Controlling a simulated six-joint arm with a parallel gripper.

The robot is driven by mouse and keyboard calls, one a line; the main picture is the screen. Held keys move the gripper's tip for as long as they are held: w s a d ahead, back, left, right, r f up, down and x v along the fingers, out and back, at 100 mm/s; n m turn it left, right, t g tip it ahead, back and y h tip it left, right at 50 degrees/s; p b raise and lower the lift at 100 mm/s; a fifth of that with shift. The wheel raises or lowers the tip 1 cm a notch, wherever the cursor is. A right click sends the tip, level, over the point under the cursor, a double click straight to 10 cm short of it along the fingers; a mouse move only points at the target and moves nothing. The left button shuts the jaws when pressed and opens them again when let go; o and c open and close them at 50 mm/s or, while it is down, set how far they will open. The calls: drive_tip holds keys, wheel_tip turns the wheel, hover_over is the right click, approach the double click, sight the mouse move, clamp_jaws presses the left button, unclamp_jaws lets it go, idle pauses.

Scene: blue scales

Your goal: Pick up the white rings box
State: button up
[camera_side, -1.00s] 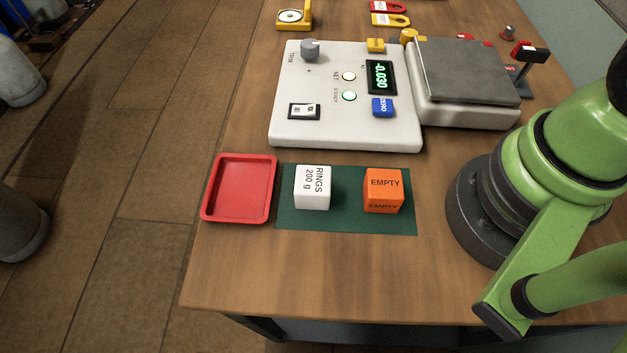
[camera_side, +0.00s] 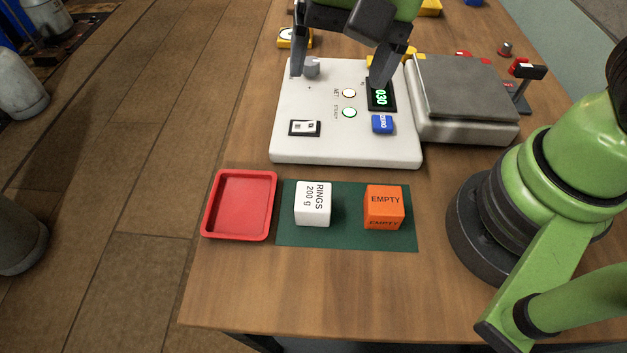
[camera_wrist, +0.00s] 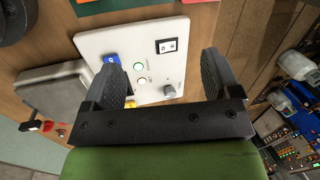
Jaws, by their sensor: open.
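The white rings box (camera_side: 313,205), a small cube marked "RINGS 200 g", stands on the left part of a dark green mat (camera_side: 345,240) in the side view. My gripper (camera_side: 335,80) is open and empty, above the far part of the white control panel (camera_side: 345,145), well beyond the box. Its two fingers are spread wide. In the wrist view my gripper (camera_wrist: 170,75) is also open, with the panel (camera_wrist: 120,42) beyond its fingers. I cannot make out the white box in the wrist view.
An orange box (camera_side: 384,207) marked "EMPTY" stands right of the white box on the mat. A red tray (camera_side: 240,233) lies to the left. A scale with a grey plate (camera_side: 465,95) adjoins the panel. Bare wood lies in front of the mat.

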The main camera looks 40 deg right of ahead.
drive_tip(key=m+g+h, duration=0.1)
drive_tip(key=g, duration=0.1)
hover_over(314, 195)
drive_tip(key=w+d, duration=0.1)
wheel_tip(314, 195, down, 9)
drive_tip(key=shift+w+d+f, duration=0.1)
drive_tip(key=shift+w+d, duration=0.05)
drive_tip(key=f, duration=0.4)
drive_tip(key=shift+s+a+f, duration=0.15)
drive_tip(key=shift+s+a, duration=0.1)
drive_tip(key=shift+s+a+f, duration=0.15)
drive_tip(key=shift+f, duration=0.85)
drive_tip(key=shift+s+a+f, duration=0.15)
drive_tip(key=shift+a+f, duration=0.05)
drive_tip(key=shift+f, duration=0.8)
drive_tip(key=shift+s+a+f, duration=0.15)
drive_tip(key=shift+f, duration=0.85)
drive_tip(key=c, duration=1.1)
